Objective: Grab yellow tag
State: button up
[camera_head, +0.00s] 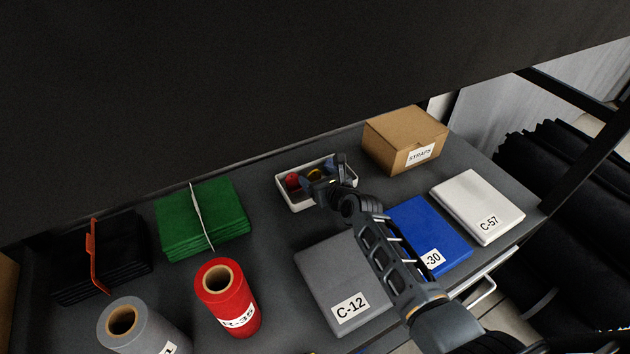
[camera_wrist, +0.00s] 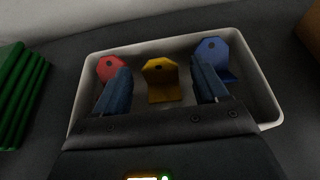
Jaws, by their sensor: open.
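The yellow tag (camera_wrist: 161,80) lies in a white tray (camera_wrist: 270,106), between a red tag (camera_wrist: 108,68) and a blue tag (camera_wrist: 212,52). It is bent, with a small hole in its raised part. My gripper (camera_wrist: 161,88) is open over the tray, its two fingers on either side of the yellow tag. I cannot tell how far the fingertips are above the tray floor. In the head view my gripper (camera_head: 318,180) covers part of the tray (camera_head: 290,206), and only a bit of the yellow tag (camera_head: 315,173) shows.
A cardboard straps box (camera_head: 392,150) stands right of the tray, and folded green cloths (camera_head: 220,220) lie to its left. Grey C-12 (camera_head: 325,275), blue (camera_head: 425,225) and white C-57 (camera_head: 475,200) packs lie in front. A red roll (camera_head: 228,300) stands front left. A dark panel hangs above.

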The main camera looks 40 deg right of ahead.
jog(key=shift+w, duration=0.2)
jog(key=shift+f, duration=0.1)
jog(key=shift+c, duration=0.5)
jog(key=c, duration=1)
